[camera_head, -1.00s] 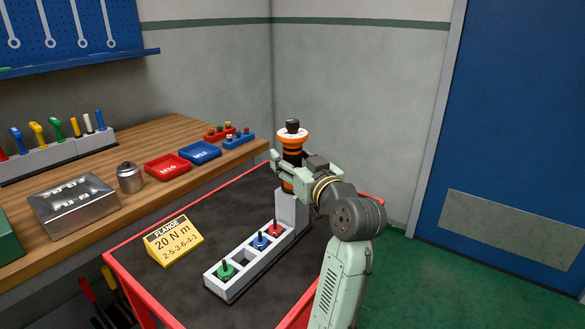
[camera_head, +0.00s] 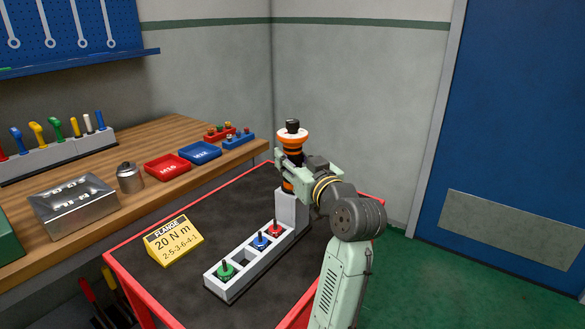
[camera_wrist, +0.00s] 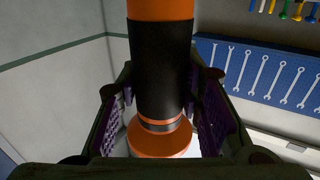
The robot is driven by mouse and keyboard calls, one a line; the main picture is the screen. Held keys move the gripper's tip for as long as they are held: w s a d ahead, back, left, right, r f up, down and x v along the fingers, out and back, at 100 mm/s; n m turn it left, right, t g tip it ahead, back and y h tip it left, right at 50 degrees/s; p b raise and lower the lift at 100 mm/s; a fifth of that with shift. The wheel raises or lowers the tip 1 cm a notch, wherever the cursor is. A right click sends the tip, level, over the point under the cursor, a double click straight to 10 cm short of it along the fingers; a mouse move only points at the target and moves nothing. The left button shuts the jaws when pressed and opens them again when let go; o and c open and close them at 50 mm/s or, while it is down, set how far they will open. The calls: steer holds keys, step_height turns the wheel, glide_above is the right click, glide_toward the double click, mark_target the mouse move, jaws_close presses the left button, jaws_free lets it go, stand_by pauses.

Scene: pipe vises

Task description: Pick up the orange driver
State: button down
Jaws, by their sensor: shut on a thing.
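The orange driver (camera_head: 291,138) stands upright at the far end of the grey holder block (camera_head: 290,208), with an orange collar and a black cap on top. My gripper (camera_head: 290,165) reaches it from the right and is shut around its body. In the wrist view, the driver's black and orange body (camera_wrist: 160,70) runs between my gripper's two purple-padded fingers (camera_wrist: 162,110). The driver's lower end is hidden by the gripper and block, so I cannot tell whether it is seated or lifted.
The holder's lower row has green (camera_head: 225,270), blue (camera_head: 260,242) and red (camera_head: 275,230) pieces and an empty square slot. A yellow "20 N m" sign (camera_head: 174,241) stands on the dark cart top to the left. The wooden bench (camera_head: 150,135) with trays lies behind.

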steer(key=shift+r, duration=0.15)
step_height(320, 180, up, 18)
steer(key=p, duration=0.8)
stand_by(0.4)
